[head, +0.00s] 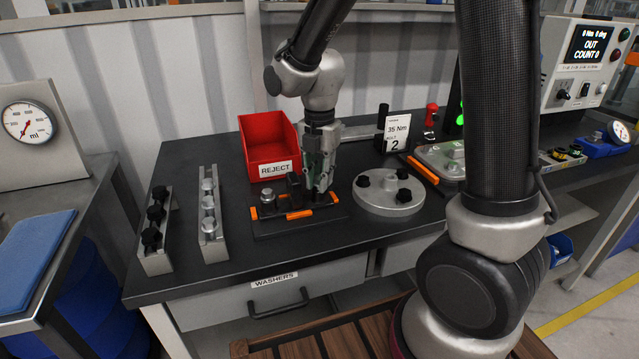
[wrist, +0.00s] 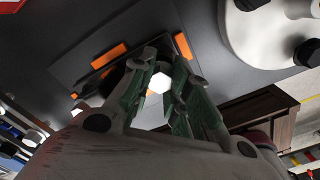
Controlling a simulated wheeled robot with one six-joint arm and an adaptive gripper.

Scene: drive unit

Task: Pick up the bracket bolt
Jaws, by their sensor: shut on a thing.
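My gripper (head: 319,185) is lowered over the black fixture plate (head: 262,226) with orange edge strips, on the dark bench. In the wrist view the gripper's green-lined fingers (wrist: 163,88) are closed around a bolt with a bright hexagonal head (wrist: 159,83), which I take to be the bracket bolt. In the head view the fingers hide this bolt. I cannot tell whether it is clear of the plate. Another silver bolt (head: 267,196) stands at the left of the same plate.
A red REJECT bin (head: 262,137) stands just behind the plate. Two bolt racks (head: 211,226) (head: 156,229) lie to the left. A round silver flange (head: 389,203) with black knobs is close on the right, with a "35 Nm" card (head: 396,130) behind it.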

